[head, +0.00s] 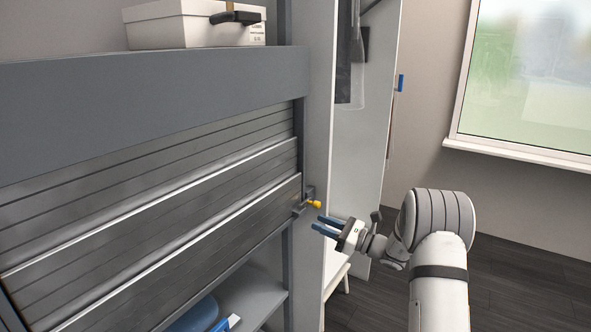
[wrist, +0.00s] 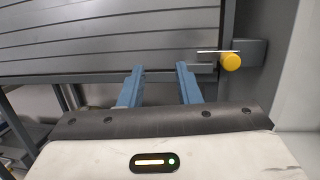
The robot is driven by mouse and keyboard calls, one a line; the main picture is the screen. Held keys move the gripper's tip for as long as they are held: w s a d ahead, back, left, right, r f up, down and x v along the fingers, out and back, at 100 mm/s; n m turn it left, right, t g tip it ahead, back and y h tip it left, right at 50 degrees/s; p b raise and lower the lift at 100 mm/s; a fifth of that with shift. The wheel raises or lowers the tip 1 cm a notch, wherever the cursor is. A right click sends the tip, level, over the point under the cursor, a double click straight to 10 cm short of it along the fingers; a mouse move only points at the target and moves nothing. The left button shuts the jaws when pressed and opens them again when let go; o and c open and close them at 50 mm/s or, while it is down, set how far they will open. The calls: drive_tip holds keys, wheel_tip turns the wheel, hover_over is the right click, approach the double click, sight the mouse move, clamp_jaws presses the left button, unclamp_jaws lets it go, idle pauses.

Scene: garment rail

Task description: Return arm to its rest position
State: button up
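My gripper (head: 328,227) is at the centre right of the head view, in front of the shutter's right edge. Its two blue fingers stand apart with nothing between them, and they also show in the wrist view (wrist: 160,86). A yellow knob (head: 315,203) on a grey latch sits just beyond and above the fingertips. In the wrist view the yellow knob (wrist: 230,61) is to the right of the fingers, with a visible gap. My white arm reaches in from the lower right of the head view.
A grey slatted shutter (head: 150,215) covers part of the cabinet, with an open shelf (head: 255,295) below holding blue items. A white box (head: 190,25) stands on top. A white panel (head: 362,140) stands behind the gripper. Dark floor (head: 530,285) is open at right, below a window.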

drive_tip(key=s+a+r+n+g+h, duration=0.2)
drive_tip(key=s+a+n+g, duration=0.15)
drive_tip(key=s, duration=0.35)
drive_tip(key=s+a+r+n+g+h+p, duration=0.1)
drive_tip(key=s+a+n+g+h, duration=0.15)
drive_tip(key=s+n, duration=0.4)
drive_tip(key=s+a+r+n+g+h, duration=0.2)
drive_tip(key=s+g+h, duration=0.1)
drive_tip(key=s, duration=0.6)
drive_tip(key=s+d+n+t+h, duration=0.1)
drive_tip(key=s+d+n+h, duration=0.4)
drive_tip(key=s, duration=0.3)
drive_tip(key=s+d+n+t+h+p, duration=0.1)
drive_tip(key=s+d+n+h, duration=0.4)
drive_tip(key=s, duration=0.4)
drive_tip(key=shift+s+d+f+n, duration=0.15)
drive_tip(key=shift+s+d+n, duration=0.2)
drive_tip(key=shift+n, duration=0.45)
